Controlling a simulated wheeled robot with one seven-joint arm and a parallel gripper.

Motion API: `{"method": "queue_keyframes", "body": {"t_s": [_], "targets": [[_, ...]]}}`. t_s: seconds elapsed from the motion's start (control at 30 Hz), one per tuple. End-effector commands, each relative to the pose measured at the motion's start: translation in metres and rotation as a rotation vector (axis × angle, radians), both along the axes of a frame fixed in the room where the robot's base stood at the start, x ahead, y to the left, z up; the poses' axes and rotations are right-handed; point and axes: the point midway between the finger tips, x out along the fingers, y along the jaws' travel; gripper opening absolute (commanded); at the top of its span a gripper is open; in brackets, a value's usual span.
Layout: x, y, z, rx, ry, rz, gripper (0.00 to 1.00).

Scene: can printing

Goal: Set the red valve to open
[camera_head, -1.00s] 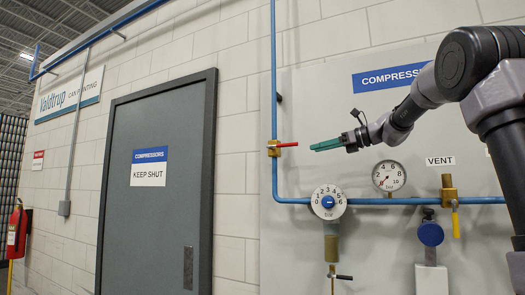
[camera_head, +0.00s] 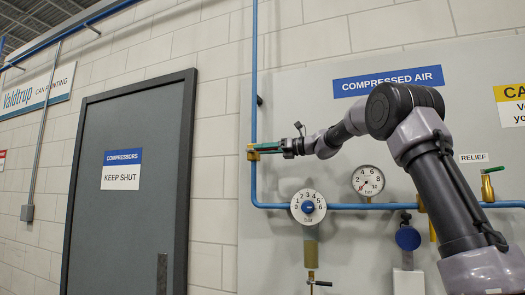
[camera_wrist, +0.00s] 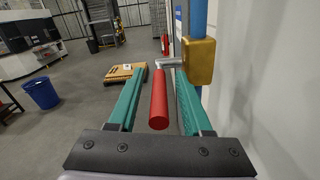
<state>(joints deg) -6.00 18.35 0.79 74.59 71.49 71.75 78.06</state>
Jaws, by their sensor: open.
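The red valve's handle (camera_wrist: 159,100) is a red bar on a grey metal stem, pointing out toward my wrist camera. Its brass body (camera_wrist: 200,62) sits on a vertical blue pipe (camera_wrist: 198,18). In the head view the brass body (camera_head: 252,153) is left of my gripper (camera_head: 268,148), and the handle is mostly hidden by the fingers. The handle stands crosswise to the pipe. My gripper, with green fingers (camera_wrist: 157,85), is open, one finger on each side of the handle. Gaps show on both sides, so it is not clamped.
A dial (camera_head: 308,206) and a pressure gauge (camera_head: 368,180) sit along the horizontal blue pipe (camera_head: 345,207) below my arm. A relief valve with a green handle (camera_head: 488,184) is at right. A grey door (camera_head: 125,200) stands to the left.

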Motion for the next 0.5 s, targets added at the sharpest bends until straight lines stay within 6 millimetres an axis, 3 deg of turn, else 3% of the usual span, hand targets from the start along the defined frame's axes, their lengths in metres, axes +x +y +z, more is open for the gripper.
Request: {"method": "queue_keyframes", "body": {"t_s": [0.3, 0.33, 0.43, 0.47, 0.5], "targets": [[0.0012, 0.0036, 0.0005, 0.0, -0.001, 0.0, 0.5], [0.0011, 0.0035, 0.0005, 0.0, -0.001, 0.0, 0.46], [0.0012, 0.0034, 0.0005, 0.0, -0.001, 0.0, 0.08], [0.0012, 0.0034, 0.0005, 0.0, -0.001, 0.0, 0.0], [0.0012, 0.0034, 0.0005, 0.0, -0.001, 0.0, 0.0]]}}
